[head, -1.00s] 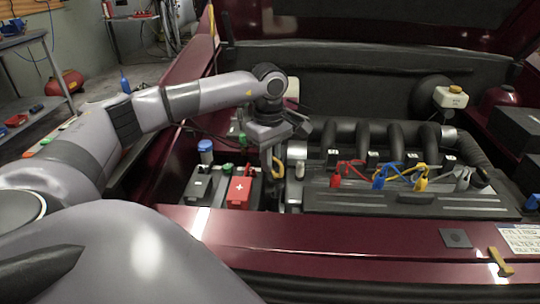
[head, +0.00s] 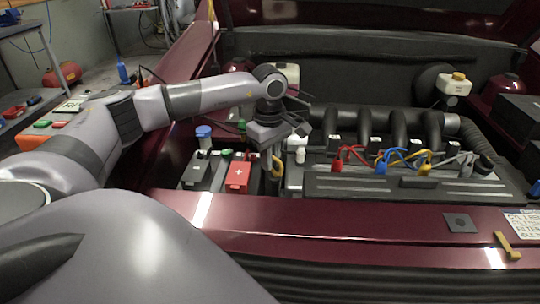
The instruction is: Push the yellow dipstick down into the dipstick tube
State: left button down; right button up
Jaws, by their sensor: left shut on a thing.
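My left gripper (head: 272,152) hangs over the left side of the engine bay, just right of the red-topped battery post cover. It points down and is shut on the yellow dipstick. A small yellow loop (head: 277,172), which looks like part of the dipstick, shows just below and beside the fingers. The dipstick tube cannot be made out behind the gripper and the engine's edge, so I cannot tell how deep the dipstick sits. My right gripper is out of view.
The red battery cover (head: 237,176) and a blue-capped bottle (head: 204,136) stand left of the gripper. The black engine cover (head: 400,188) with coloured leads lies to its right. The maroon front panel (head: 340,220) crosses in front.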

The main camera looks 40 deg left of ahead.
pick_arm(q)
jog(key=c, duration=1.1)
grip_release()
notch_tip(320, 180, up, 7)
jog(key=shift+r+p, duration=0.1)
jog(key=shift+p, duration=0.2)
jog(key=shift+s+d, duration=0.1)
jog(key=shift+s, duration=0.05)
